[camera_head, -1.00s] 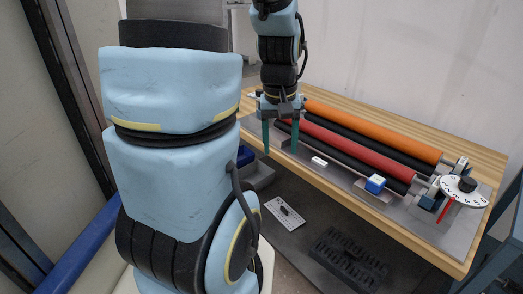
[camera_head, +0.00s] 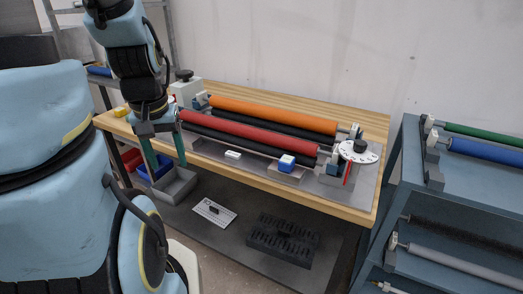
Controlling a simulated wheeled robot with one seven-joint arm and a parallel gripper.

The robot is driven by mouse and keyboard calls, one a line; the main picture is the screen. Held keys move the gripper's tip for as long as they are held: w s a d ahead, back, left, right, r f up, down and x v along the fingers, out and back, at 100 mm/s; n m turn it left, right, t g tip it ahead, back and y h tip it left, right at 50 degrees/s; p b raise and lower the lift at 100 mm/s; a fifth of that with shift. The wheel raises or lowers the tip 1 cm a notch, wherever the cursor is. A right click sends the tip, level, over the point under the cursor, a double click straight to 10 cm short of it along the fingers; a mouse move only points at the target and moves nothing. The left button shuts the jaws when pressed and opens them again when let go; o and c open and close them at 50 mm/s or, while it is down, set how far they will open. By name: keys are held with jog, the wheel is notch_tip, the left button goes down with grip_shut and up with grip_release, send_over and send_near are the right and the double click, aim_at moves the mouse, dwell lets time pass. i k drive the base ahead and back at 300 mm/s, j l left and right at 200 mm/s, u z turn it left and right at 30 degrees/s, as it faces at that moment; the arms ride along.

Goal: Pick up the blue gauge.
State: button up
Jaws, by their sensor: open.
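The blue gauge (camera_head: 286,164) looks like a small blue block with a white top. It sits on a grey plate at the front of the roller machine on the wooden workbench, right of centre. My gripper (camera_head: 169,170) hangs pointing down at the left front part of the bench, with its two teal fingers apart and nothing between them. It is well to the left of the blue gauge and does not touch it. The gauge is in full view.
A small white block (camera_head: 233,155) lies left of the gauge. Red (camera_head: 235,132) and orange (camera_head: 275,113) rollers run behind it. A white dial (camera_head: 359,151) stands to the right. Grey (camera_head: 176,187) and blue bins are below the bench. A roller rack (camera_head: 460,205) stands at the right.

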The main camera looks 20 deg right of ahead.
aim_at(287, 162)
jog(key=l+u, duration=0.15)
jog(key=u, duration=0.6)
jog(key=k+l+u, duration=0.8)
jog(key=u, duration=0.15)
jog(key=k+l, duration=0.35)
jog(key=k+l+u, duration=0.1)
jog(key=k+l, duration=0.2)
jog(key=k, duration=0.25)
